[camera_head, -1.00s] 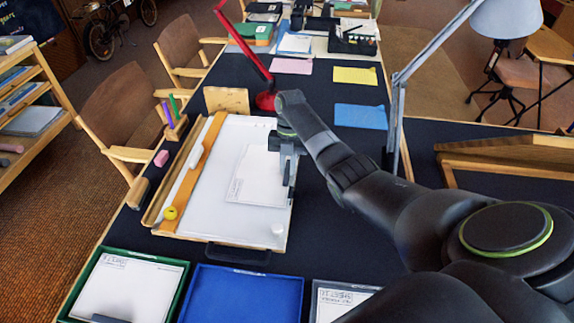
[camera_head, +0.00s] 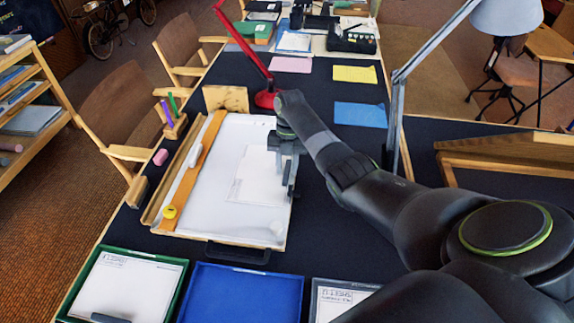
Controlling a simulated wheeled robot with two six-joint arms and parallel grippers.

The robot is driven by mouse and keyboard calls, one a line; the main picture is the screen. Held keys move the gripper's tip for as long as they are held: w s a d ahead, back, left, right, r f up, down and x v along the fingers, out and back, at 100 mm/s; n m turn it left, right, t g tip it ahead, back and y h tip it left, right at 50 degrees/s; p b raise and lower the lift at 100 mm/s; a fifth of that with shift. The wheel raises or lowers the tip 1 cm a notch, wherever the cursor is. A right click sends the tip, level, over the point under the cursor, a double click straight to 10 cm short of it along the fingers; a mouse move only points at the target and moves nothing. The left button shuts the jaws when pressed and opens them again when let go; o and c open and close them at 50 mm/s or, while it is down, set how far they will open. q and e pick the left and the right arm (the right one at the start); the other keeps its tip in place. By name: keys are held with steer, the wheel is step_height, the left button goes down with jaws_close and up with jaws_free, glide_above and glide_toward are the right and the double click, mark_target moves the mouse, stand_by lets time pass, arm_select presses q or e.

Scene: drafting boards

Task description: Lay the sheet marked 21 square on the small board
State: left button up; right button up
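A white sheet (camera_head: 258,180) with small printing at its lower left lies on the white drafting board (camera_head: 225,222), slightly turned against the board's edges. Its number is too small to read. A wooden straightedge (camera_head: 190,172) runs along the board's left side. My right gripper (camera_head: 289,180) points down at the sheet's right edge, near the board's right rim. It covers part of that edge. I cannot tell whether its fingers are closed on the paper. My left gripper is not in view.
In front of the board stand a green tray (camera_head: 172,312) with a printed sheet, an empty-looking blue tray (camera_head: 245,295), and a grey tray (camera_head: 318,290) with a sheet, partly hidden by my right arm. A red lamp (camera_head: 267,98) and a grey lamp post (camera_head: 397,115) stand beyond.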

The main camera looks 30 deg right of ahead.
steer(key=shift+o, duration=0.7)
steer(key=p+v, duration=0.4)
steer(key=v, duration=1.3)
steer(key=shift+r+p, duration=0.2)
steer(key=shift+p, duration=0.1)
steer(key=shift+f, duration=0.1)
